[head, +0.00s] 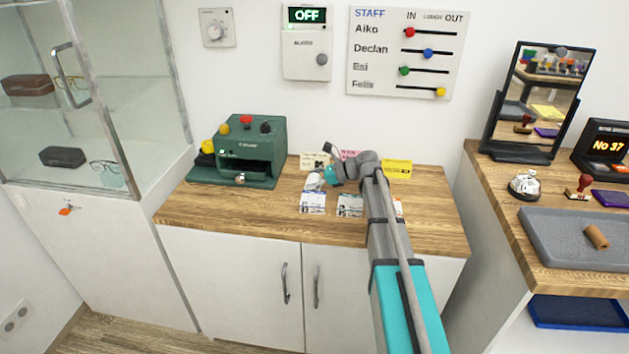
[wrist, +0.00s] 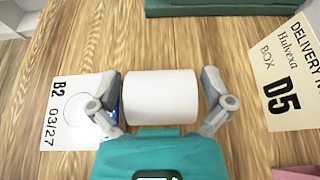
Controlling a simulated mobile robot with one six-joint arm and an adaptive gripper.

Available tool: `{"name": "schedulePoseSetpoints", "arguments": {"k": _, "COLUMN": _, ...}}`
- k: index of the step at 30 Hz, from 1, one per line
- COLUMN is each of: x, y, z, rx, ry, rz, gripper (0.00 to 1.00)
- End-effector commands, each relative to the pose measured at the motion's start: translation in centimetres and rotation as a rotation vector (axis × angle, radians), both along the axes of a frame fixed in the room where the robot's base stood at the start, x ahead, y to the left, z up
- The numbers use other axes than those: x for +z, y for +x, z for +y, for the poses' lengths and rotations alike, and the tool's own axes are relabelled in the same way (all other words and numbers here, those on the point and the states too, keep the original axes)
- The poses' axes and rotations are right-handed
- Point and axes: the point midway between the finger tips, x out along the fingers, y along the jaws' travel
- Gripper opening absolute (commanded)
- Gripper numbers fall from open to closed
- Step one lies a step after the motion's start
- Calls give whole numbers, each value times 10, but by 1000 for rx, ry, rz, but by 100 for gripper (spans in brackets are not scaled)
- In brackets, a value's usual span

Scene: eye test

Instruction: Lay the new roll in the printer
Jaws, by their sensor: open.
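A white roll (head: 313,181) lies on the wooden counter. In the wrist view, the roll (wrist: 161,97) lies on its side between the two fingers of my gripper (wrist: 165,100). The fingers are open, one beside each end of the roll; I cannot tell whether they touch it. In the head view my gripper (head: 328,177) is low over the counter, at the roll. A green machine (head: 262,143) with coloured knobs and a dark front opening stands to the left, apparently the printer. Its near edge (wrist: 220,7) shows at the top of the wrist view.
A printed card (wrist: 72,115) lies left of the roll and a delivery note (wrist: 290,75) right of it. A yellow card (head: 397,169) lies behind my arm. A glass cabinet (head: 120,80) stands left.

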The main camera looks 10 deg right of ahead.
Motion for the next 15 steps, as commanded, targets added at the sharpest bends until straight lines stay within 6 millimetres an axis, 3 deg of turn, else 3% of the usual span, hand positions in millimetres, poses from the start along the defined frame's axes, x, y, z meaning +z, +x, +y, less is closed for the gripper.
{"name": "schedulePoseSetpoints", "arguments": {"k": 6, "x": 5, "y": 0, "z": -1, "rx": 0, "ry": 0, "rz": 0, "gripper": 100}}
{"name": "schedulePoseSetpoints", "arguments": {"k": 15, "x": 20, "y": -11, "z": -34, "rx": -3, "ry": 0, "rz": 1, "gripper": 100}}
